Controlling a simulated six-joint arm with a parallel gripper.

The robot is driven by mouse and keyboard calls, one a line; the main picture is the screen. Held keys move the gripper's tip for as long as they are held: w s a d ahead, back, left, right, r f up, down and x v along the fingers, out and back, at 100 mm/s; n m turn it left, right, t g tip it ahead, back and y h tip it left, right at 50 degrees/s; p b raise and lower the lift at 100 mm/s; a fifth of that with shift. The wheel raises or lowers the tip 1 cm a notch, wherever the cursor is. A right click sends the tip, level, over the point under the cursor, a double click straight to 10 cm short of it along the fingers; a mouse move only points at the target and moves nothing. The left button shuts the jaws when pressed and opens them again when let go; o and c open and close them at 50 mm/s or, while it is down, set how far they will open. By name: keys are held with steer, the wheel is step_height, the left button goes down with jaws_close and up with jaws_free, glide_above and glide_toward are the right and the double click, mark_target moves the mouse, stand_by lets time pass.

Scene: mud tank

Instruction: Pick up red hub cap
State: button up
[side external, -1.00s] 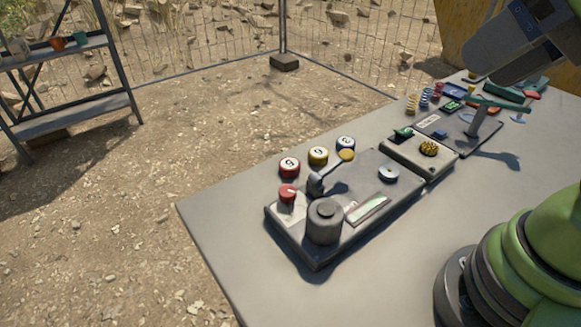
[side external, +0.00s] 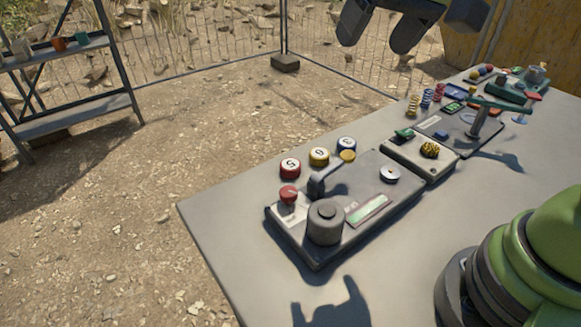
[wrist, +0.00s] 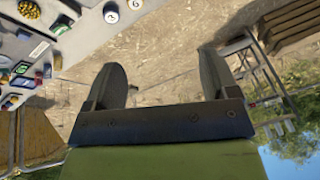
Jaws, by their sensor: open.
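The red hub cap (side external: 290,168) is a short red cylinder with a marked white disc on top. It stands at the left of a row with a yellow cap (side external: 318,157) and a blue cap (side external: 346,146), along the table's far edge. My gripper (side external: 377,36) is high above and beyond the table edge, up and to the right of the caps, open and empty. In the wrist view my gripper (wrist: 160,72) shows bare ground between its spread fingers. Two white-topped caps show at the top there; the red cap is not visible in that view.
A grey console with a dark cylinder (side external: 325,222), a lever and a red knob (side external: 288,194) stands close beside the caps. More panels and small parts fill the table's right end. The table's front left is clear. A shelf (side external: 66,56) and a mesh fence stand behind.

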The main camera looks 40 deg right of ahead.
steer(key=w+f+g, duration=0.1)
steer(key=w+f, duration=0.4)
steer(key=w, duration=0.1)
steer(key=g+h, duration=0.1)
glide_toward(291, 164)
steer(key=shift+n+g, duration=0.6)
steer(key=f, duration=0.2)
steer(key=w+f, duration=0.1)
steer(key=shift+w+d+f, duration=0.1)
steer(key=shift+d+f, duration=0.05)
steer(key=shift+f, duration=0.25)
steer(key=shift+w+a+f, duration=0.1)
steer(key=shift+w+f, duration=0.05)
steer(key=shift+f, duration=0.8)
steer(key=shift+w+a+f, duration=0.1)
steer(key=shift+w+f, duration=0.1)
steer(key=shift+f, duration=0.75)
steer(key=shift+w+a+f, duration=0.1)
steer(key=shift+w+f, duration=0.05)
steer(key=shift+f, duration=0.8)
steer(key=c, duration=1)
